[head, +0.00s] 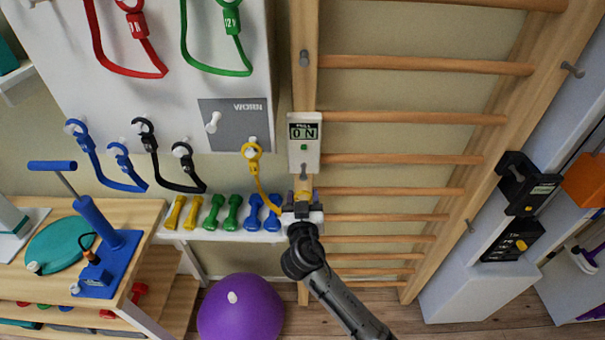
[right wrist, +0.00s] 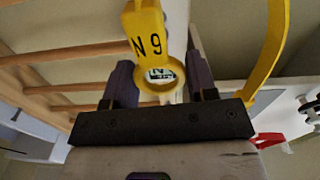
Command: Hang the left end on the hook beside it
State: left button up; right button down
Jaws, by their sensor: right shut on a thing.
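The yellow band (head: 263,188) hangs in a short curve from its left end (head: 252,150) at the lower right of the white board to my right gripper (head: 302,198). The left end's ring appears to be at a white peg; I cannot tell how firmly it sits. My right gripper is shut on the band's other end, a yellow tag marked "N 9" (right wrist: 147,32) with a ring (right wrist: 158,76) between the fingers. This gripper is just below the white gauge (head: 304,152), which reads 0 N and has a small hook at its bottom. My left gripper is not in view.
Blue (head: 100,165) and black (head: 168,178) bands hang at left; red and green ones hang above. Several dumbbells (head: 225,214) lie on the shelf below. Wooden wall bars (head: 410,160) stand at right. A purple ball (head: 241,308) is on the floor.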

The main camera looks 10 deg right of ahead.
jog(key=shift+s+a+p, duration=0.15)
jog(key=shift+s+p, duration=0.1)
jog(key=shift+s, duration=1.1)
jog(key=shift+s+a+p, duration=0.15)
jog(key=shift+s+p, duration=0.05)
jog(key=shift+s, duration=1.1)
jog(key=w+a+r+p, duration=0.1)
jog(key=a+r, duration=0.8)
jog(key=r, duration=0.1)
jog(key=shift+r, duration=0.15)
jog(key=shift+w+a, duration=0.1)
